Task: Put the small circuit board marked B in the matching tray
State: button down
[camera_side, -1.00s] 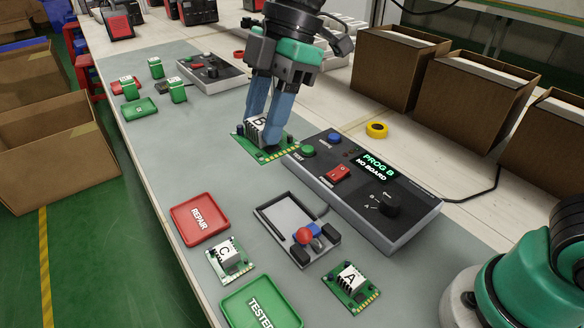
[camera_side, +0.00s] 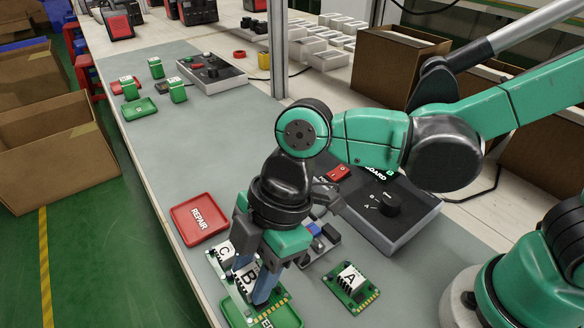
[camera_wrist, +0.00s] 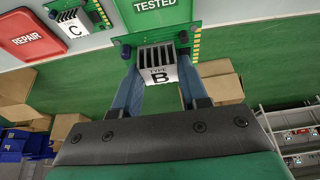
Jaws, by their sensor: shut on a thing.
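My gripper (camera_side: 256,290) is shut on the circuit board marked B (camera_wrist: 157,55), holding it by its white and black finned block, which reads "TYPE B". The block also shows between the blue fingers in the side view (camera_side: 244,276). The board is at the green tray marked TESTED (camera_wrist: 155,12), overlapping it in both views; I cannot tell whether it touches it. In the side view the board and fingers cover much of this tray (camera_side: 287,318). The red tray marked REPAIR (camera_side: 200,218) is empty and also shows in the wrist view (camera_wrist: 30,36).
Board C (camera_side: 221,259) lies close beside the held board, between the two trays. Board A (camera_side: 352,286) lies to the right. The fixture (camera_side: 327,243) is partly hidden behind my gripper. The control box (camera_side: 405,225) stands behind, partly covered by my arm.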

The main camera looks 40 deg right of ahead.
jog(key=shift+f, duration=4.05)
jog(key=shift+f, duration=0.15)
jog(key=shift+c, duration=2.3)
grip_release()
jog(key=v, duration=1.2)
jog(key=w+d+m+t+h, duration=0.2)
jog(key=d+m+t, duration=0.1)
jog(key=d+m, duration=0.6)
jog(key=w+d+r+m+t+h, duration=0.1)
jog(key=d+m+t, duration=0.3)
jog(key=d+m, duration=0.5)
jog(key=shift+w+d+h, duration=0.55)
jog(key=shift+w+h, duration=0.15)
jog(key=shift+w, duration=0.2)
